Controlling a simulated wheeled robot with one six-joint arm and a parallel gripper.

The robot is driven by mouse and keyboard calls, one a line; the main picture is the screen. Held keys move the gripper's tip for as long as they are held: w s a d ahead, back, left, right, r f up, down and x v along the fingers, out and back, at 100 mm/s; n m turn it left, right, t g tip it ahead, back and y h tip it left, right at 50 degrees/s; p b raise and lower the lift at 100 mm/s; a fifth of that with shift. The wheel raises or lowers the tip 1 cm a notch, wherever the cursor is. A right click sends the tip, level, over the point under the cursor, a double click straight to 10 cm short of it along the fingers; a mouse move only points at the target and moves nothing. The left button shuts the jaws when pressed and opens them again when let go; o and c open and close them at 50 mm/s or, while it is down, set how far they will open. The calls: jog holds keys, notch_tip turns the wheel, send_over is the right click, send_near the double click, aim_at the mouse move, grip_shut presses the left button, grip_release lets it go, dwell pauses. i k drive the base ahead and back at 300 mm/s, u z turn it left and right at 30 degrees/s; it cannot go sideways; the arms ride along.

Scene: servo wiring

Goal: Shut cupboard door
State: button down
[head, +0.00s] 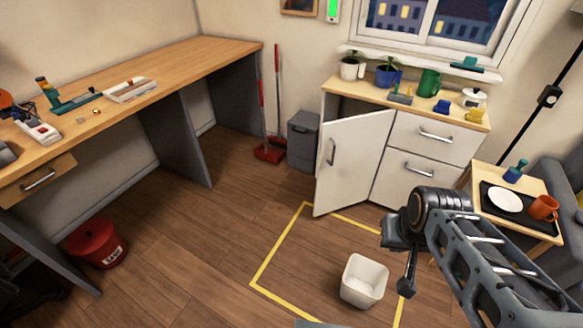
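The cupboard door (360,158) is white and stands open on the low wooden-topped cupboard (337,92) below the window. It swings out into the room, with its vertical metal handle (333,152) near its left edge. Part of the dark inside shows above the door; the rest is hidden behind it. My gripper (402,262) is at the lower right, in front of the cupboard and apart from the door and handle. It points down and left. Its fingers are dark and seen at an angle, so I cannot tell their opening. I see nothing held in it.
A white bin (363,281) stands on the floor inside a yellow taped outline (277,250). A grey bin (302,141) and a red broom (268,153) stand left of the door. A side table (522,229) with a tray is at right.

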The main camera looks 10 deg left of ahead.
aim_at(351, 149)
jog(key=z, duration=0.05)
jog(key=k, duration=0.45)
jog(key=u, duration=1.4)
jog(key=i, duration=1.65)
jog(key=z, duration=1.1)
jog(key=i, duration=0.45)
jog(key=z, duration=0.5)
